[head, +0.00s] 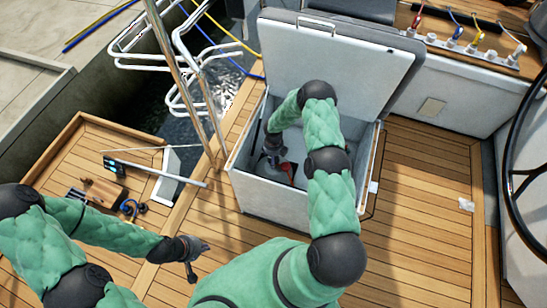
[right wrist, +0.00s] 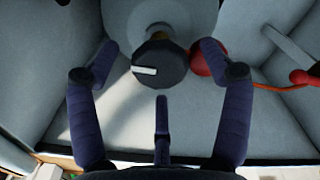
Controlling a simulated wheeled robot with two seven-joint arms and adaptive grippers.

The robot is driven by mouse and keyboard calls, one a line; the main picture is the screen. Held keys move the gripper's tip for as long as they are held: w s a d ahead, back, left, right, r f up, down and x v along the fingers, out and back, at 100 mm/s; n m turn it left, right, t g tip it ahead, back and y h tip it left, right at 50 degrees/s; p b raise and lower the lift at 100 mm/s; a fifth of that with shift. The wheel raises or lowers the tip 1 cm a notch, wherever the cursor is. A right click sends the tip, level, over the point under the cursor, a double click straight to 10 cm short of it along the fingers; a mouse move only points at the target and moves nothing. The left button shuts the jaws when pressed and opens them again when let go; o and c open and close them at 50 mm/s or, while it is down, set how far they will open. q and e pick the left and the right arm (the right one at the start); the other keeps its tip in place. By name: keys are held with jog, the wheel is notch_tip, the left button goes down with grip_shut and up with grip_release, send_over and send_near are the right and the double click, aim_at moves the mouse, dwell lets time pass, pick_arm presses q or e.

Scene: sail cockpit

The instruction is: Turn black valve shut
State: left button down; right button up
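The black valve (right wrist: 160,65) is a dark faceted knob with a white bar marked on its face, and the bar lies nearly level. It sits on a brass-coloured stem at the grey wall inside the open locker. My right gripper (right wrist: 158,52) is open, with one finger on each side of the knob and gaps showing between. In the head view my right arm reaches down into the locker, and the right gripper (head: 272,152) is small and shaded; the knob cannot be made out there. My left gripper (head: 197,262) is open and empty above the deck.
A red knob (right wrist: 202,60) with an orange-red cord is close beside the right-hand finger. The locker (head: 270,195) has its lid (head: 345,55) raised behind my arm. Metal rails, a tiller and small gear lie left; a black wheel (head: 512,150) stands right.

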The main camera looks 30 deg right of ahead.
jog(key=c, duration=1.1)
